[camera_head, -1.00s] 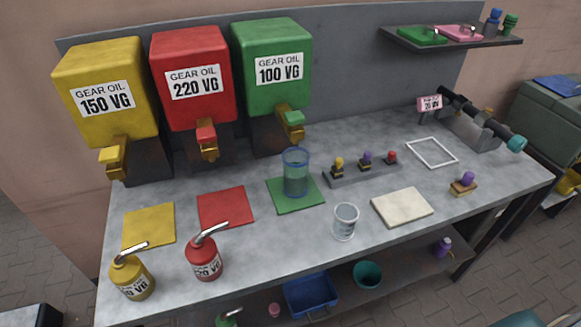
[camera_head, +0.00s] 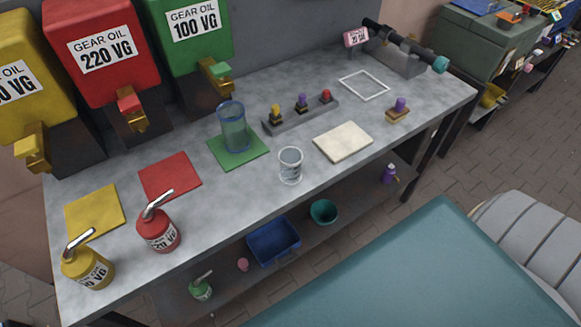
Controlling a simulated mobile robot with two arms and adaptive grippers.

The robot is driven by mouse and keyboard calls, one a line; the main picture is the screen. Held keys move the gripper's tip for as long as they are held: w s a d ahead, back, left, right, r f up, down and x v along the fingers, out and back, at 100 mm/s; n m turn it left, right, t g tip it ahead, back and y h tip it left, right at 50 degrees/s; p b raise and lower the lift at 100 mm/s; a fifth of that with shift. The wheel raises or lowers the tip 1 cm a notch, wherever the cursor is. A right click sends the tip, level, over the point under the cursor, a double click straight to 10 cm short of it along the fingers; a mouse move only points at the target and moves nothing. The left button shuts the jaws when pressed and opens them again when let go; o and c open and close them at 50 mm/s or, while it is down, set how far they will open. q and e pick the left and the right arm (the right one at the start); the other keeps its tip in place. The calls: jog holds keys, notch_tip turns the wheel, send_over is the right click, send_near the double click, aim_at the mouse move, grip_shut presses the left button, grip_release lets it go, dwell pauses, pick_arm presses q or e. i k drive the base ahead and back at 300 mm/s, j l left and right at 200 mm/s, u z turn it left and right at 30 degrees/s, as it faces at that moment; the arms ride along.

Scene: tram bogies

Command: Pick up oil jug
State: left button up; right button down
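A clear blue jug-like container (camera_head: 233,128) stands upright on a green mat (camera_head: 252,150) below the green gear oil dispenser (camera_head: 190,45). It looks empty. A smaller clear measuring cup (camera_head: 290,166) stands near the front edge of the bench. A red oil can (camera_head: 159,231) and a yellow oil can (camera_head: 88,266), both with bent spouts, stand at the front left. A green oil can (camera_head: 201,289) is on the lower shelf. Neither of my grippers shows in this view.
Red (camera_head: 95,50) and yellow (camera_head: 28,90) dispensers stand at the back left. A cream pad (camera_head: 343,141) and a rack of small stamps (camera_head: 300,113) lie on the bench (camera_head: 240,196). A large teal surface (camera_head: 430,275) fills the lower right, beside a grey ribbed object (camera_head: 530,240).

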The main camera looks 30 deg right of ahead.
aim_at(231, 114)
jog(key=j+z, duration=0.3)
jog(key=j, duration=0.55)
jog(key=k+j+z, duration=0.25)
jog(key=j, duration=0.6)
jog(key=i, duration=0.1)
